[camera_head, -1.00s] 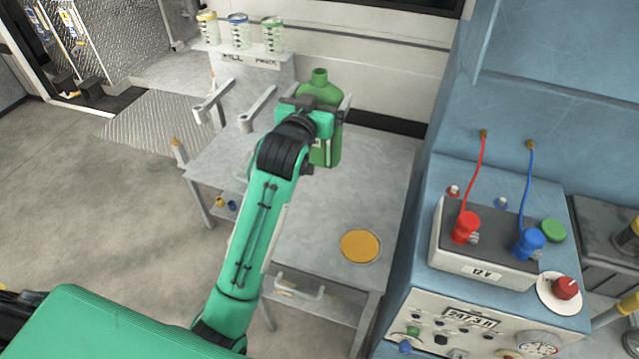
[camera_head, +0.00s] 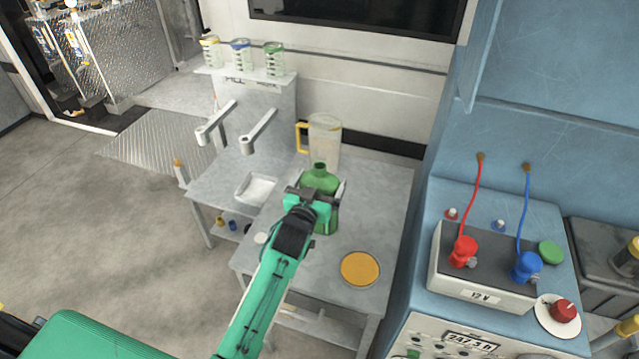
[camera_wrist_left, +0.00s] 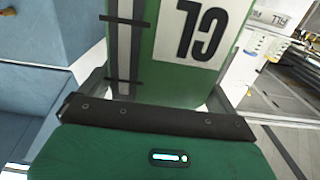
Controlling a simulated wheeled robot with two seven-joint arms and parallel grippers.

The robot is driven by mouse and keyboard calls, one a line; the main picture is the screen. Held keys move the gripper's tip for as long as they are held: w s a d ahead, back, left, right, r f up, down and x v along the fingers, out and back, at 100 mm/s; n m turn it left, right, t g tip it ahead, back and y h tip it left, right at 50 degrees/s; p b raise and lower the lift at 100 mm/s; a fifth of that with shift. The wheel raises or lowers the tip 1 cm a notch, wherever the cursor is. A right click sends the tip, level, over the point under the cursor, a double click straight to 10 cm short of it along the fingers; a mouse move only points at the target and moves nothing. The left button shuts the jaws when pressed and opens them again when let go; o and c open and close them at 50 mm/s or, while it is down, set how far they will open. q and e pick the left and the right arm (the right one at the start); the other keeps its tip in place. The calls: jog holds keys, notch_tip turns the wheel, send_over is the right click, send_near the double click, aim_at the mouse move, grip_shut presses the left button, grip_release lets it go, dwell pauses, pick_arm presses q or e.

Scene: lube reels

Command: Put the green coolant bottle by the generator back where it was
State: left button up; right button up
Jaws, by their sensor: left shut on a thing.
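The green coolant bottle (camera_head: 318,177) is upright over the grey metal table, in front of a clear jug with a yellow handle. My left gripper (camera_head: 314,196) is shut on the bottle from the near side. I cannot tell whether its base touches the table, as the gripper and arm hide part of it. The blue generator (camera_head: 415,270) stands to the right of the table. My right gripper is not in view.
The jug (camera_head: 325,142) stands at the table's back. A yellow round disc (camera_head: 360,269) lies front right, and a white tray (camera_head: 245,195) lies left. Two grey spouts (camera_head: 258,132) stick out left of the jug. A 12 V battery (camera_head: 478,290) sits on the generator.

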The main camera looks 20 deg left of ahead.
pick_arm(q)
jog(key=shift+f, duration=0.2)
jog(key=shift+f, duration=0.15)
jog(key=o, duration=1.6)
jog(key=shift+s, duration=0.3)
jog(key=s+b, duration=0.2)
jog(key=s, duration=0.9)
jog(key=shift+s+a, duration=0.15)
jog(key=shift+s, duration=0.05)
